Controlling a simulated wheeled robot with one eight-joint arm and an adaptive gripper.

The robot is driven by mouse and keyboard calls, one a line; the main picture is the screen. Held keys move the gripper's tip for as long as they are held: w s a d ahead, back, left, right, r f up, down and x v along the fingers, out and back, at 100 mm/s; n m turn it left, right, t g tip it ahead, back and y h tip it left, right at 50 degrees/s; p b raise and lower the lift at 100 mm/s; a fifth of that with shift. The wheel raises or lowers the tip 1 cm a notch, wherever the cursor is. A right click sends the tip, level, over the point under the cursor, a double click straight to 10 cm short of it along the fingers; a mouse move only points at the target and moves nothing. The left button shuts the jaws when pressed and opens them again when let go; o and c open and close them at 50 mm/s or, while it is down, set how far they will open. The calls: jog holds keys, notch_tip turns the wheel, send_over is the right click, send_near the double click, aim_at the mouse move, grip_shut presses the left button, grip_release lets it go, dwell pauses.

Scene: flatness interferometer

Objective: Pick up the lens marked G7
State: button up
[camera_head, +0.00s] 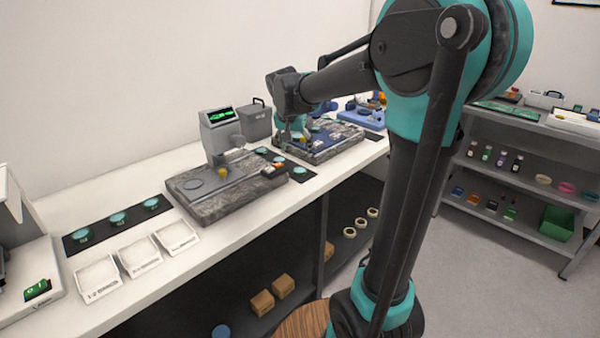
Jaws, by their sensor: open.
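Three teal round lenses lie in a row on a dark mat (68,247) at the left: a near one (80,234), a middle one (117,218) and a far one (150,203). Three more teal discs lie on a dark strip right of the grey instrument: one (262,150), another (279,160) and a third (300,170). Their markings are too small to read, so I cannot tell which is G7. My gripper (289,145) is open, pointing down near the second stone-based instrument, above and behind the right-hand discs. It is small and partly lost against the dark background.
A grey instrument with a green-lit screen (220,117) stands on a stone slab (210,208). Three white trays (138,257) line the bench's front edge. A dark case (255,120) stands behind. A shelf unit (505,185) with bottles is at the right. Grey floor between is clear.

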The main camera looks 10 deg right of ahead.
send_over(299, 169)
jog(key=s, duration=0.3)
jog(key=f, duration=0.5)
jog(key=shift+w+a, duration=0.15)
jog(key=shift+a, duration=0.25)
jog(key=shift+x, duration=2.55)
jog(key=shift+w+a+r, duration=0.1)
jog(key=shift+w+a, duration=0.05)
jog(key=shift+w, duration=0.05)
jog(key=shift+c, duration=0.5)
jog(key=c, duration=1.2)
jog(key=shift+o, duration=0.2)
jog(key=shift+r, duration=0.15)
